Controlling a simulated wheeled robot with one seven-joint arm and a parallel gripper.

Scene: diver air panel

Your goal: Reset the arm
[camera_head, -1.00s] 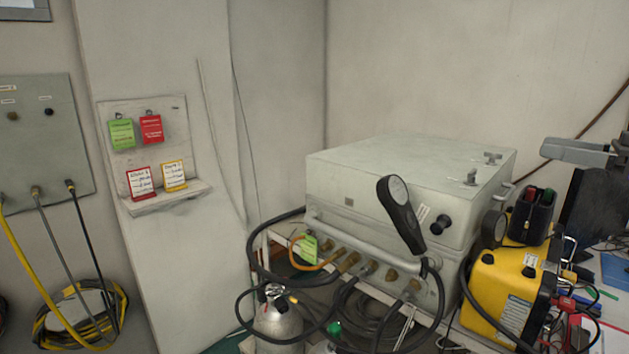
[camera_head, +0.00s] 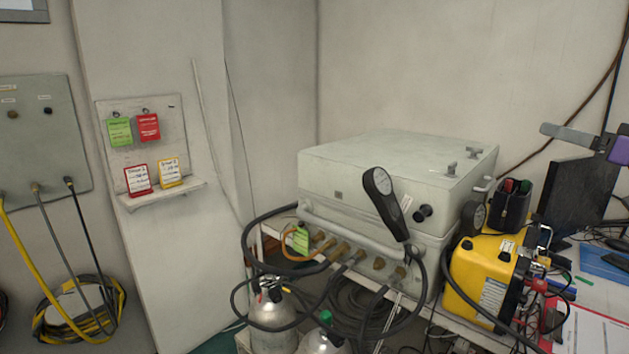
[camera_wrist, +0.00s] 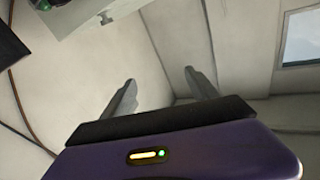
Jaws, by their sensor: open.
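My gripper (camera_head: 566,132) is at the right edge of the head view, raised in front of the back wall above the dark monitor. Its grey fingers point left, and part of its purple body shows. In the wrist view my gripper (camera_wrist: 160,84) has its two fingers apart with nothing between them, only pale wall behind. The rest of my arm is out of the head view.
Gas cylinders (camera_head: 272,315) stand below. A tag board (camera_head: 145,140) hangs left.

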